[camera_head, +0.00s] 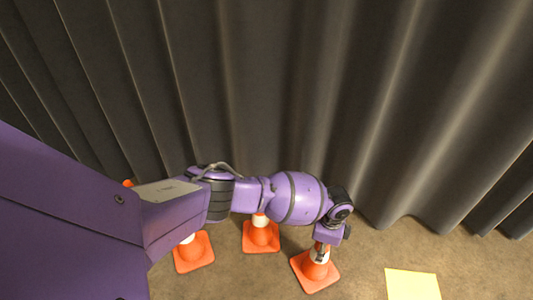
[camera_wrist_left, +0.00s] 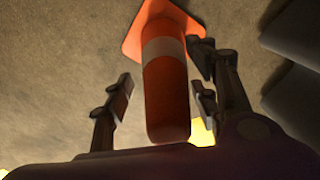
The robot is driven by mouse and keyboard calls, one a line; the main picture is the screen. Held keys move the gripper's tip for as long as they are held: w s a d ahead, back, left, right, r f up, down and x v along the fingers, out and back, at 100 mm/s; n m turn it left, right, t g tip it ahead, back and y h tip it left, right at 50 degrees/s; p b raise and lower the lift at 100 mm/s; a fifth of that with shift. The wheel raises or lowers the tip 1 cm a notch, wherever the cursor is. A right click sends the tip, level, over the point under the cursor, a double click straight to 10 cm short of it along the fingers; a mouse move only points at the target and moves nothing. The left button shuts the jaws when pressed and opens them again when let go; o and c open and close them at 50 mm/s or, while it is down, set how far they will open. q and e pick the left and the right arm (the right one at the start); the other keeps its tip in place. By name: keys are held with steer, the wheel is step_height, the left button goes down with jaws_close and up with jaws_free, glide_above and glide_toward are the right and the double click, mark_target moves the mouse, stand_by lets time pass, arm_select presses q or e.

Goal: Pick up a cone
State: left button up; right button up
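An orange cone (camera_head: 315,275) with a white band stands on the floor under the end of my left arm. My left gripper (camera_wrist_left: 163,98) is open, with one finger on each side of this cone (camera_wrist_left: 166,85) in the left wrist view. The left-hand finger there is clearly apart from the cone; the right-hand finger is closer, and I cannot tell if it touches. Two more orange cones stand to the left in the head view, one in the middle (camera_head: 261,238) and one further left (camera_head: 194,253), their tops partly hidden by my arm. My right gripper is not in view.
A dark pleated curtain (camera_head: 270,90) hangs behind the cones. A small orange piece (camera_head: 128,183) shows behind my arm at the left, mostly hidden. A yellow square (camera_head: 412,284) lies on the brown floor at the right, with bare floor around it.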

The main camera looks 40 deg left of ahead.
arm_select(q)
steer(key=shift+w+r, duration=0.1)
steer(key=shift+w, duration=0.05)
steer(key=c, duration=1.1)
jaws_close()
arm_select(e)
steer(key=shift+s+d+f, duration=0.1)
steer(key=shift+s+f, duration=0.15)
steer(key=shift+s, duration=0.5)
